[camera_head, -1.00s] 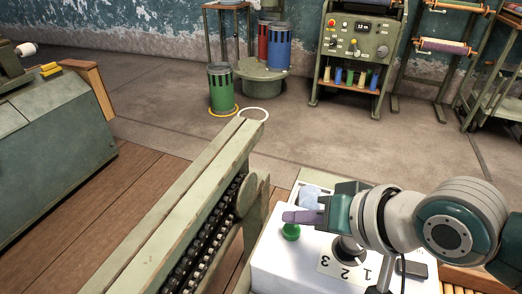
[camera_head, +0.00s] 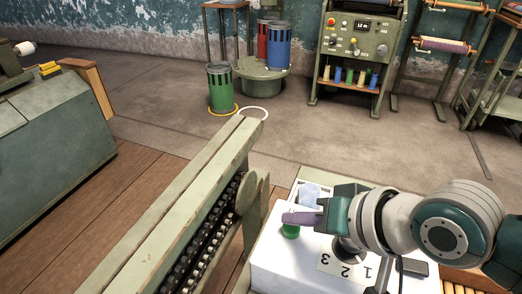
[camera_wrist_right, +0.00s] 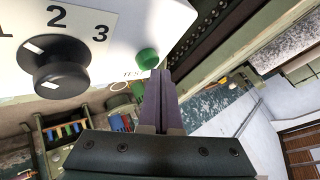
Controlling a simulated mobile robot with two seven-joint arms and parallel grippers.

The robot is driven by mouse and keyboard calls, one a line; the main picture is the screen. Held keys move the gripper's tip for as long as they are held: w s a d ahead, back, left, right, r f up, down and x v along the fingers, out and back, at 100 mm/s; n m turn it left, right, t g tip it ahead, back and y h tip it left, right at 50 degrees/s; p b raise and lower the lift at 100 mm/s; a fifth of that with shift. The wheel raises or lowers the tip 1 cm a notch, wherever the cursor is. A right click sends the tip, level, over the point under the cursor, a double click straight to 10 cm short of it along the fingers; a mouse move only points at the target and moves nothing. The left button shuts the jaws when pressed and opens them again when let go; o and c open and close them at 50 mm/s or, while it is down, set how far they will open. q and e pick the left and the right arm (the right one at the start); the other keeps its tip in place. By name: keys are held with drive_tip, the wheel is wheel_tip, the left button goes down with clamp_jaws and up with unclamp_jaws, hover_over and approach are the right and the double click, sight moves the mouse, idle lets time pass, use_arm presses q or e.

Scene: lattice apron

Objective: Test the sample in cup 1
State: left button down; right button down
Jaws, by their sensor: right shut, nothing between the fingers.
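The white tester box (camera_head: 282,262) is at the lower right in the head view. A green button (camera_head: 290,232) is on its top; the right wrist view shows it (camera_wrist_right: 147,58) beside the printed word TEST. A black dial (camera_wrist_right: 60,68) stands by the numbers 1, 2 and 3, with a white mark on the side towards 1. My right gripper (camera_head: 286,218) is shut and empty, its purple fingertips (camera_wrist_right: 158,76) close to the button and overlapping it in the head view. I cannot tell whether they touch. No cup is identifiable. My left gripper is out of view.
A long green machine rail (camera_head: 185,210) with a chain of dark links runs left of the box. A pale blue crumpled item (camera_head: 311,193) lies behind the gripper. Coloured bins (camera_head: 221,88) and a control cabinet (camera_head: 356,45) stand at the back. The floor between is open.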

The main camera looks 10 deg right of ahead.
sight(296, 232)
drive_tip(key=shift+f+b, duration=0.35)
drive_tip(key=shift+f, duration=0.2)
idle(0.5)
idle(0.4)
drive_tip(key=shift+r+p, duration=1)
drive_tip(key=shift+p, duration=0.1)
wheel_tip(296, 232, up, 5)
drive_tip(key=p, duration=0.5)
